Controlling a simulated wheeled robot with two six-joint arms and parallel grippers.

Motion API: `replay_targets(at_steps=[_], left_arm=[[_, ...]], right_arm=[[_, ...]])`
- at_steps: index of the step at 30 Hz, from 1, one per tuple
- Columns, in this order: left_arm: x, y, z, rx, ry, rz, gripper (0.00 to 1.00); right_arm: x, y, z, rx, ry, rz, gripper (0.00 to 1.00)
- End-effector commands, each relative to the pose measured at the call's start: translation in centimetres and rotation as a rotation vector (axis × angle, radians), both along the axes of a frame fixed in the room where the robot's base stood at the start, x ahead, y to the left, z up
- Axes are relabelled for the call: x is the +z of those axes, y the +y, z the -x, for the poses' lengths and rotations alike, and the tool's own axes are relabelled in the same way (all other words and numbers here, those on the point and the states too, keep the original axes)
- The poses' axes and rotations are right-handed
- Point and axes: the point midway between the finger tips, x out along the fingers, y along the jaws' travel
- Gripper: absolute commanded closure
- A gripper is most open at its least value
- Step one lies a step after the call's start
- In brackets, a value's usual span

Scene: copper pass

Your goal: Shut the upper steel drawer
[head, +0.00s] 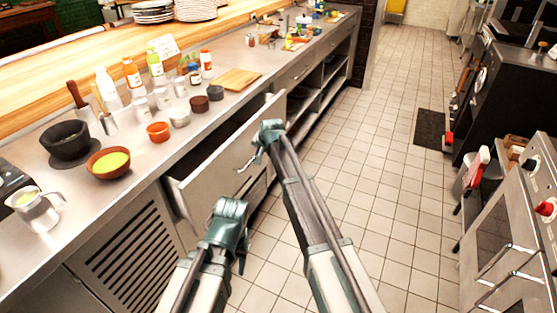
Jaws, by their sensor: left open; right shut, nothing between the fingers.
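The upper steel drawer (215,168) stands pulled out from under the steel counter on the left. Its front panel juts over the aisle, and a dark gap shows behind its top edge. My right gripper (251,161) is shut and empty, in front of the right part of the drawer front. I cannot tell whether it touches the panel. My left gripper (243,260) is open, lower and nearer, below the drawer front. My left wrist hides part of the cabinet below the drawer.
The steel counter (140,150) holds bowls, bottles, a metal jug (35,208) and a cutting board (239,79). Open shelves (318,88) lie farther along. Black and steel kitchen units stand on the right.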

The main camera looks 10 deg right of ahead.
Motion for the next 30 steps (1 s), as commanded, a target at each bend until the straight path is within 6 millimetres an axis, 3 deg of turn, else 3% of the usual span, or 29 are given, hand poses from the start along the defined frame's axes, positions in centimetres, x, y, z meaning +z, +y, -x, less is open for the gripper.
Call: replay_targets(at_steps=[3, 12, 21, 30], left_arm=[[0.0, 0.0, 0.0, 0.0, 0.0, 0.0, 0.54], [0.0, 0.0, 0.0, 0.0, 0.0, 0.0, 0.54], [0.0, 0.0, 0.0, 0.0, 0.0, 0.0, 0.54], [0.0, 0.0, 0.0, 0.0, 0.0, 0.0, 0.54]], right_arm=[[0.0, 2.7, -2.2, 0.003, -0.001, 0.001, 1.0], [0.0, 7.1, -5.0, 0.002, 0.0, 0.001, 1.0], [0.0, 8.9, -6.1, 0.0, 0.001, 0.001, 1.0], [0.0, 9.1, -6.2, 0.0, 0.0, 0.0, 1.0]])
